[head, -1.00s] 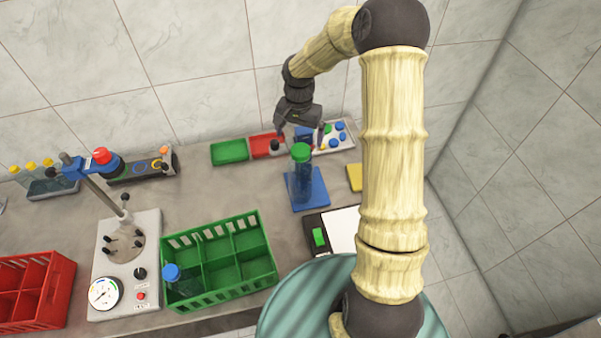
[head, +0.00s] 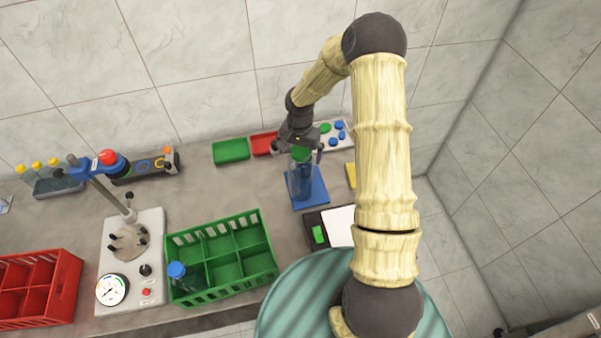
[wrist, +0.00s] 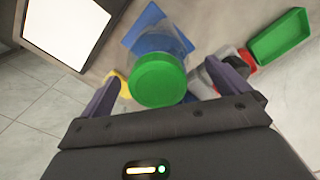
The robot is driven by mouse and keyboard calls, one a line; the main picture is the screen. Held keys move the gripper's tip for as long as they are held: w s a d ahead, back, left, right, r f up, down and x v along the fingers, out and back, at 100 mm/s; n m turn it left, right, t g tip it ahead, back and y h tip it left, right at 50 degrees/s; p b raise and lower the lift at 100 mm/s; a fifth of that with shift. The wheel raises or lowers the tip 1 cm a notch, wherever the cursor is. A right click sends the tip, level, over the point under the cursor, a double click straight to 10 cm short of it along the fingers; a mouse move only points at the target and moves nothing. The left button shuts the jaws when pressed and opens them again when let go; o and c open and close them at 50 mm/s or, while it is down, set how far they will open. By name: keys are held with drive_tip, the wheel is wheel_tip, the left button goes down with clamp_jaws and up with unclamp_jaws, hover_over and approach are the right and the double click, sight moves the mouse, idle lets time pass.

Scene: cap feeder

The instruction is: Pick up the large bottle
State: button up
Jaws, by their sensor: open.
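The large bottle (head: 300,182) is clear bluish with a green cap and stands upright on a blue square mat (head: 317,197) in the head view. In the wrist view its green cap (wrist: 158,80) lies between the two fingers. My gripper (head: 297,147) is open, above and just behind the bottle's cap in the head view. In the wrist view my gripper (wrist: 170,88) has one finger on each side of the cap, with gaps visible on both sides. The bottle's lower body is mostly hidden beneath the cap there.
A green crate (head: 272,268) holds a smaller blue-capped bottle (head: 177,271). A capping stand (head: 155,222) is left of it. Green (head: 231,150) and red trays (head: 264,143) and a tray of caps (head: 347,142) lie behind. A white pad (head: 340,222) is in front.

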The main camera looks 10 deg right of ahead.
drive_tip(key=shift+s+f+p, duration=0.1)
drive_tip(key=shift+f+p, duration=0.55)
drive_tip(key=shift+f, duration=1.1)
drive_tip(key=shift+r, duration=0.1)
drive_tip(key=c, duration=2.1)
wheel_tip(320, 180, up, 28)
drive_tip(key=b, duration=0.7)
